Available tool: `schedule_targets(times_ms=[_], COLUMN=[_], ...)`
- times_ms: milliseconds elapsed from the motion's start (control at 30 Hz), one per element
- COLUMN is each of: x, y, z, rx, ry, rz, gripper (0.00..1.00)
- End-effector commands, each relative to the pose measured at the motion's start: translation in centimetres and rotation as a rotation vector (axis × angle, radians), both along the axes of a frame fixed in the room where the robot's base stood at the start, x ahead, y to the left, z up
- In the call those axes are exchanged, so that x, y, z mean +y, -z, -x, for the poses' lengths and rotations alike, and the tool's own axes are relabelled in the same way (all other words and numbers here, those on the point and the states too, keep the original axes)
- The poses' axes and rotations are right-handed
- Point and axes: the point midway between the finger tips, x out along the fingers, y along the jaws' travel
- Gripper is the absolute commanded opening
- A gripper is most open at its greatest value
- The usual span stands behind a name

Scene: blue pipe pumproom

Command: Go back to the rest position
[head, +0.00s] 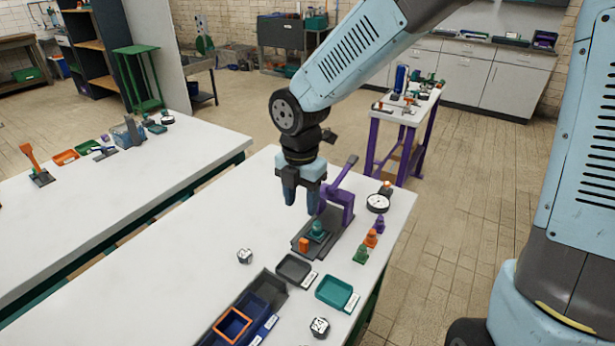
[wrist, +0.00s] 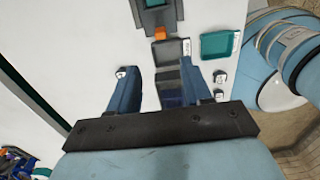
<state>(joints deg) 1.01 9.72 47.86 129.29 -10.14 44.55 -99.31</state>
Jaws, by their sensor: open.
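My gripper (head: 302,194) hangs pointing down above the white table (head: 200,250), left of the purple lever press (head: 338,195). Its two fingers are apart with nothing between them. In the wrist view the open fingers of my gripper (wrist: 165,90) show over the table. A green piece (head: 317,231) sits on the grey base plate of the press, with an orange piece (head: 303,244) at the plate's near end. My gripper is above these pieces and apart from them.
A grey tray (head: 294,268), a teal tray (head: 335,292) and a dark blue bin (head: 262,295) stand near the table's front. Small pegs (head: 371,238) and a round gauge (head: 378,203) line the right edge. Left table (head: 110,190) holds tools. The table's left part is clear.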

Motion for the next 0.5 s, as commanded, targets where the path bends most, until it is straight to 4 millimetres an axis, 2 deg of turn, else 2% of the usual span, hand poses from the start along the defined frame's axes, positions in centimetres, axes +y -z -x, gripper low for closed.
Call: schedule_targets(times_ms=[133,233,500], x=[-0.4,-1.8,-8.7], y=[-0.2,-1.0,-5.2], z=[-0.2,-0.6,-1.6], rx=[-0.008,-0.034,-0.157], ry=[0.031,0.131,0.665], rz=[0.004,0.015,0.023], gripper=[0.49,0.49,0.49])
